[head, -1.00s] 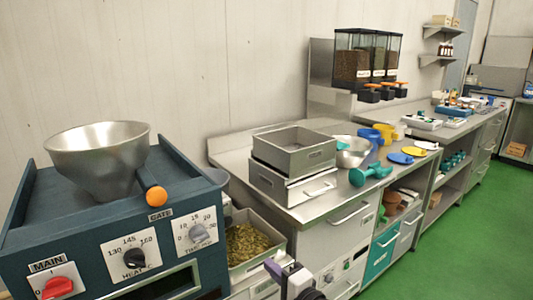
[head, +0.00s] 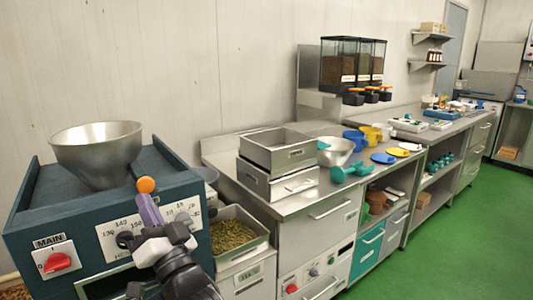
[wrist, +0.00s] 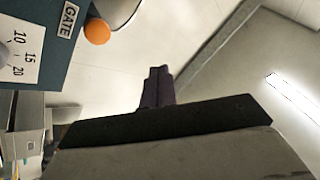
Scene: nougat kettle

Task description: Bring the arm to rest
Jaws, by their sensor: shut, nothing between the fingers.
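My gripper (head: 147,205) is shut and empty, its purple-grey fingers pointing up in front of the kettle machine's control panel. Its tip is just below the orange gate knob (head: 146,185) in the head view; I cannot tell whether they touch there. In the wrist view the closed fingers (wrist: 157,85) point up, and the orange knob (wrist: 97,31) stands apart from them at upper left. My arm (head: 170,248) covers part of the dials. The blue machine (head: 40,215) carries a metal funnel (head: 97,160) and a red main switch (head: 57,262).
A bin of green nuts (head: 232,235) stands right of the machine. Stacked metal trays (head: 280,155), a teal scoop (head: 345,172) and a blue jug (head: 355,140) are on the steel counter (head: 315,200). The green floor (head: 455,235) at right is clear.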

